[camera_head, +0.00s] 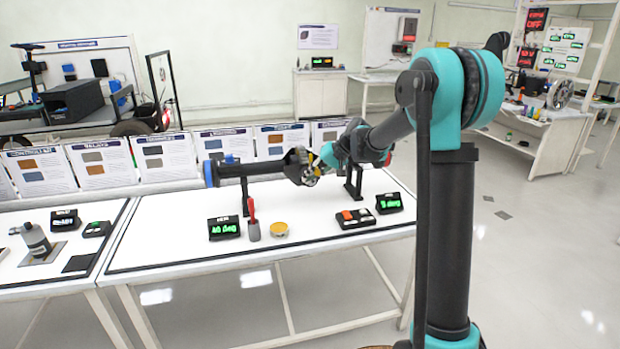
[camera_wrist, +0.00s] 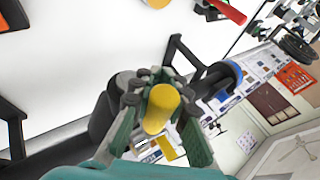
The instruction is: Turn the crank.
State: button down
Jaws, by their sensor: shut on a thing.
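The crank rig stands on the white table (camera_head: 170,240). Its dark horizontal shaft (camera_head: 255,168) has a blue end (camera_head: 211,173) at the left and rests on black stands (camera_head: 353,180). A dark crank hub (camera_head: 297,165) sits mid-shaft. My gripper (camera_head: 318,163) reaches it from the right. In the wrist view, my gripper (camera_wrist: 160,112) is shut around the crank's yellow cylindrical handle (camera_wrist: 158,108), whose end shows between the fingers. The fingers hide the handle's sides. The blue end also shows in the wrist view (camera_wrist: 234,72).
A green-lit display (camera_head: 224,228) reading about 40 deg, a cup with a red-handled tool (camera_head: 253,222), a yellow round dish (camera_head: 279,230), a button box (camera_head: 355,218) and a second display (camera_head: 389,203) stand along the front. Printed cards (camera_head: 220,150) line the back.

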dwell(0.3)
jog(key=c, duration=1.4)
grip_release()
jog(key=shift+r, duration=0.1)
jog(key=v, duration=1.1)
jog(key=shift+s+d+r, duration=0.1)
jog(key=shift+d+r, duration=0.15)
jog(key=shift+d, duration=0.05)
